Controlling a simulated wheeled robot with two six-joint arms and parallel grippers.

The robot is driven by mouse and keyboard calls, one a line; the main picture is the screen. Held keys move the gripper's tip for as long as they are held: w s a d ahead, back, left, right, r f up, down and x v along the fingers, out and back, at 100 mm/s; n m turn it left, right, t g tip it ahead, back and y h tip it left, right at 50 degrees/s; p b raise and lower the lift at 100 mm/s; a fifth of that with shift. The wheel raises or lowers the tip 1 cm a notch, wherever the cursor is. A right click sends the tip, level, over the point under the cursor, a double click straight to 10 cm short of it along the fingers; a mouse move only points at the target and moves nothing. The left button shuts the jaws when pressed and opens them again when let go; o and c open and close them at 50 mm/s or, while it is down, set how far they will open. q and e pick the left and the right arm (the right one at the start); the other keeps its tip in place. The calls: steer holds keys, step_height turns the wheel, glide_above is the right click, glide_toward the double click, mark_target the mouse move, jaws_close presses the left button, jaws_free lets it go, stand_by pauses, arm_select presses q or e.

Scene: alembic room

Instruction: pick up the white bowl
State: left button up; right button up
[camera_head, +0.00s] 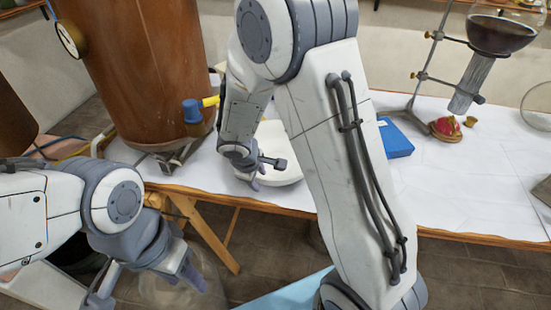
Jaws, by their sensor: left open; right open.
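The white bowl (286,176) sits on the white-covered table near its front edge, partly hidden by my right arm and gripper. My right gripper (266,172) is open at the bowl's left side, with its fingers over or beside the rim. I cannot tell whether they touch it. My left gripper (186,273) is open and empty, low in front of the table at the lower left, well apart from the bowl.
The table's right front is clear.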

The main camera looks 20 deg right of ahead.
steer(key=shift+w+d+f, duration=0.15)
steer(key=shift+f, duration=0.35)
jaws_close()
steer(key=shift+r, duration=0.15)
stand_by(0.9)
